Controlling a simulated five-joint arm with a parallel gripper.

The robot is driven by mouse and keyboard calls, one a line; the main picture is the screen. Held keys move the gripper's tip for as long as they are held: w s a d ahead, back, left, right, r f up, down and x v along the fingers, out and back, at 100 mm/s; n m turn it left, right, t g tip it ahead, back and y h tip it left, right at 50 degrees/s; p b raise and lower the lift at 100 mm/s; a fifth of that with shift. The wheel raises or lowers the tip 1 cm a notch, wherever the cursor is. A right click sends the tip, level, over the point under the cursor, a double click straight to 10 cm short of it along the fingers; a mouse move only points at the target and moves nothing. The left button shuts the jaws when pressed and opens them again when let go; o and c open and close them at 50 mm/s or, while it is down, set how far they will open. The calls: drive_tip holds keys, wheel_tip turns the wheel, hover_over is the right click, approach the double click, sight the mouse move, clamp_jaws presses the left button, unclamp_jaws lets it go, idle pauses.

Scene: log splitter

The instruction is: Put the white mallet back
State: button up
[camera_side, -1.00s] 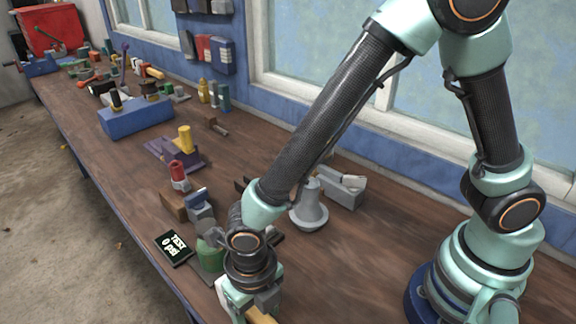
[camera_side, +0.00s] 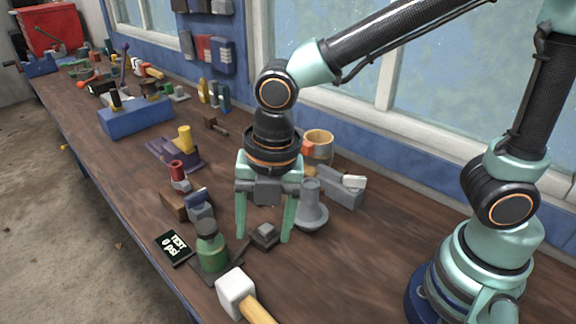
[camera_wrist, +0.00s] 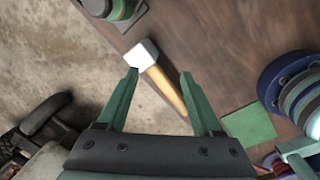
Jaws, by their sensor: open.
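The white mallet, with a white block head (camera_side: 236,293) and a tan wooden handle, lies on the bench near its front edge. In the wrist view the mallet (camera_wrist: 166,88) shows beyond the fingertips, its head near the bench edge. My gripper (camera_side: 265,234) is open and empty. It points down above the bench, farther back than the mallet and apart from it. In the wrist view my gripper (camera_wrist: 158,77) has its two green fingers spread wide. The end of the handle is cut off in the side view.
A green bottle-like device (camera_side: 212,252) stands just left of the mallet, beside a dark "TEST 0 psi" display (camera_side: 174,248). A grey bell-shaped part (camera_side: 310,208) stands behind my right finger. A green patch (camera_wrist: 249,125) lies on the bench. Bare wood lies right of the mallet.

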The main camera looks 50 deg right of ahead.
drive_tip(key=d+r+m+t, duration=0.2)
drive_tip(key=d+r+m, duration=0.2)
drive_tip(key=d+m, duration=0.6)
drive_tip(key=w+d+r+m+t, duration=0.1)
drive_tip(key=d+r+m, duration=0.3)
drive_tip(key=d+m, duration=0.6)
drive_tip(key=m+t, duration=0.1)
drive_tip(key=m, duration=0.5)
drive_tip(key=shift+d+m+h, duration=0.25)
drive_tip(key=shift+m+h, duration=0.15)
